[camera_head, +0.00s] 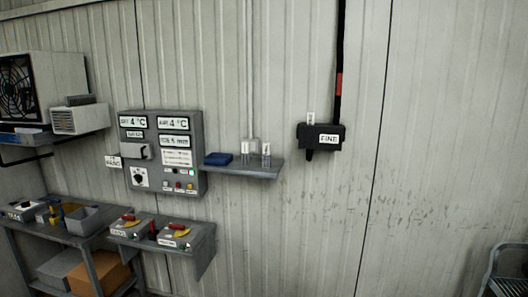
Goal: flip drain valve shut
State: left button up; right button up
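Two small grey units with red and yellow parts sit on a low grey wall shelf (192,260). The left unit (128,224) and the right unit (177,233) each carry a small white label too small to read. They look like valves or switches, and I cannot tell which is the drain valve or whether it is open or shut. Neither of my grippers is in view.
A grey control panel (190,125) showing 4 °C hangs above. A wall shelf (262,171) holds a blue item (218,159) and small clear containers. A black box (306,133) is labelled FINE. A workbench (30,229) stands left; a metal rack (508,285) stands lower right.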

aim_at(339, 76)
jog(key=i+j, duration=0.2)
jog(key=i, duration=0.25)
jog(key=i+j, duration=0.25)
jog(key=i, duration=0.25)
jog(key=i+j, duration=0.2)
jog(key=i, duration=0.25)
jog(key=i+j, duration=0.2)
jog(key=i, duration=0.3)
